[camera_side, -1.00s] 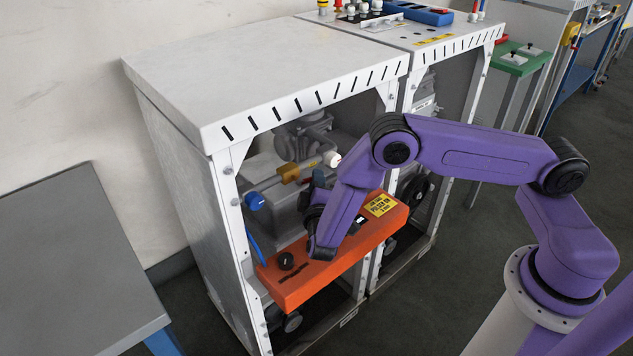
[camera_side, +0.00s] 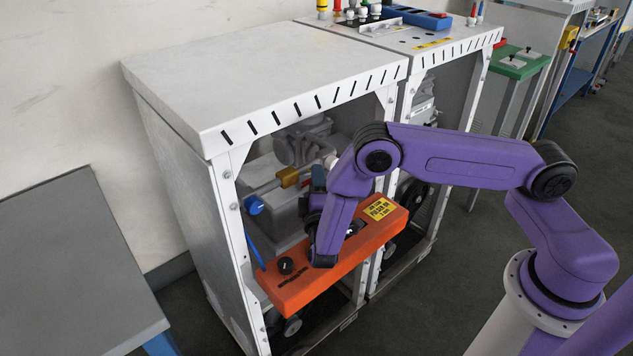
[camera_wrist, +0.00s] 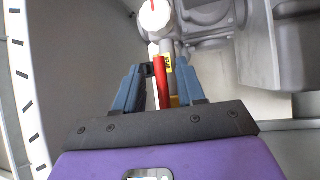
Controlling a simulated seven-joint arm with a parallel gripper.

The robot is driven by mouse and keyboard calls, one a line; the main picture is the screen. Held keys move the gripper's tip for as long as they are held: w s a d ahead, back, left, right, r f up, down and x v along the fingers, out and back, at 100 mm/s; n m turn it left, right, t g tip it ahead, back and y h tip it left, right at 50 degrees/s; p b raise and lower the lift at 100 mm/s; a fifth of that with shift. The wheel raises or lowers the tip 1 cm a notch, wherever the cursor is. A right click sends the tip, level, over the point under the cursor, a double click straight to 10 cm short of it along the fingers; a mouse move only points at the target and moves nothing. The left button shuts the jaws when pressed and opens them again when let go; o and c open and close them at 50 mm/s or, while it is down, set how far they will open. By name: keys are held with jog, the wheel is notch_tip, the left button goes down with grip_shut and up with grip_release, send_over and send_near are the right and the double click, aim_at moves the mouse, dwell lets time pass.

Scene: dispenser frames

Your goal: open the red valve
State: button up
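The red valve handle (camera_wrist: 161,82) is a narrow upright red bar in the wrist view. My gripper (camera_wrist: 163,72) has its two blue fingers on either side of this bar, with a visible gap on the right. The left fingertip is close to the bar; I cannot tell if it touches. In the side view my gripper (camera_side: 318,180) is inside the front opening of the left cabinet, above the orange panel.
A white round knob (camera_wrist: 154,16) with a red mark sits beyond the handle. A blue knob (camera_side: 254,205) and a brass fitting (camera_side: 289,177) are left of my gripper. The orange panel (camera_side: 300,286) crosses the opening below. The cabinet's front post (camera_side: 236,230) stands at left.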

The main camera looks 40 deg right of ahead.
jog(key=v, duration=1.7)
jog(key=shift+s, duration=0.15)
jog(key=shift+a+f, duration=0.1)
jog(key=shift+a, duration=0.05)
jog(key=s+d+r+g+y, duration=0.1)
jog(key=s+d+r+g, duration=0.5)
jog(key=d+r+g, duration=0.3)
jog(key=s+d+r+n+g+y, duration=0.1)
jog(key=s+d+r+g+y, duration=0.1)
jog(key=s, duration=0.5)
jog(key=s+d+r+n+g+y, duration=0.1)
jog(key=s+r+n+g+y, duration=0.1)
jog(key=s+r+g+y, duration=0.2)
jog(key=shift+s+d+r+g+y, duration=0.35)
jog(key=shift+s+r+y, duration=0.75)
jog(key=shift+s+y, duration=1.3)
